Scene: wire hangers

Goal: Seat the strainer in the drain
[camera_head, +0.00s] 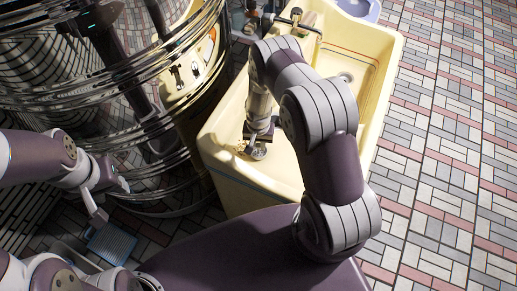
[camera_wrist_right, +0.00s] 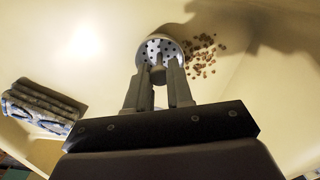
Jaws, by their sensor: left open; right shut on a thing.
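In the head view my right gripper (camera_head: 258,146) is over the near left part of the yellow sink (camera_head: 230,190), and the strainer there is mostly hidden. A small round grey fitting, apparently the drain (camera_head: 346,77), shows in the sink's far right part, away from the gripper. My left gripper (camera_head: 98,214) is open and empty, outside the sink at the left.
Several brown crumbs (camera_wrist_right: 203,55) lie beside the strainer on the pale surface. A folded patterned cloth (camera_wrist_right: 42,105) lies at the left of the wrist view. A faucet (camera_head: 292,20) stands at the sink's back. Shiny round metal (camera_head: 150,90) rises left of the sink. Tiled floor (camera_head: 450,130) is open at right.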

